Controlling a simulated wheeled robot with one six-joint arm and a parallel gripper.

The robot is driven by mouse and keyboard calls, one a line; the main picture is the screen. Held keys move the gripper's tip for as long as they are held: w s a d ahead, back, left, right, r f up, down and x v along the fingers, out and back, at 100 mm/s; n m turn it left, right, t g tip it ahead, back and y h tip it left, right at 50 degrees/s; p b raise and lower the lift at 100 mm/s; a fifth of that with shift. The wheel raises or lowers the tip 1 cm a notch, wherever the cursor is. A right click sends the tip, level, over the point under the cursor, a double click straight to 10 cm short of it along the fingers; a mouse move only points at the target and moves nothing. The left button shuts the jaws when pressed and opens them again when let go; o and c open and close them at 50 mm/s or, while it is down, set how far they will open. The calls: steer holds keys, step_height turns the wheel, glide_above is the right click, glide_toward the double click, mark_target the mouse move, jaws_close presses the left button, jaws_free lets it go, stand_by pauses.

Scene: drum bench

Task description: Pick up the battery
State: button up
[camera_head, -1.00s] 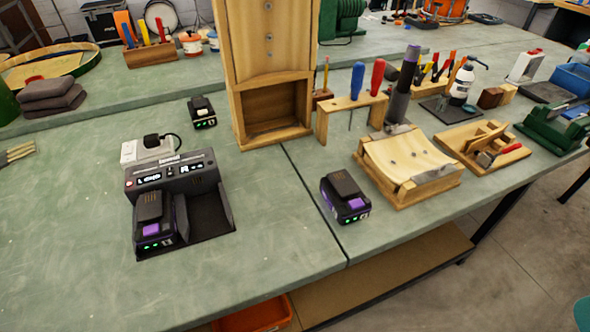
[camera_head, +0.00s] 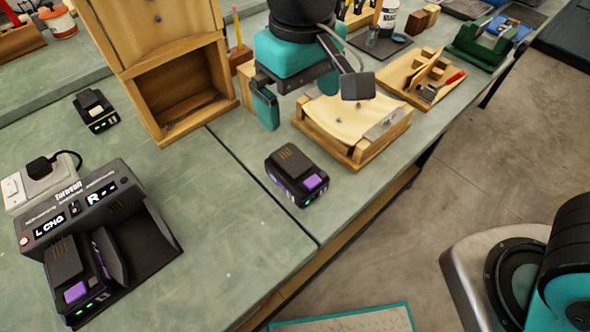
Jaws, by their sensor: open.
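A black battery with a purple latch (camera_head: 297,175) lies loose on the green bench, near its front edge, right of the dark seam. A similar battery (camera_head: 78,278) sits in the left bay of the dark charger (camera_head: 85,205); the right bay is empty. A smaller black battery pack (camera_head: 96,110) with green lights lies behind the charger. My gripper (camera_head: 312,98) is open and empty, its fingers spread apart.
A wooden cabinet (camera_head: 165,65) stands behind the seam. The curved wooden block (camera_head: 350,125) is close right of the loose battery. Bare bench lies between charger and loose battery.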

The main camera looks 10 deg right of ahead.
mark_target(296, 163)
steer(key=f, duration=1.7)
steer(key=shift+a+f, duration=0.25)
steer(key=shift+c, duration=0.5)
steer(key=c, duration=1.1)
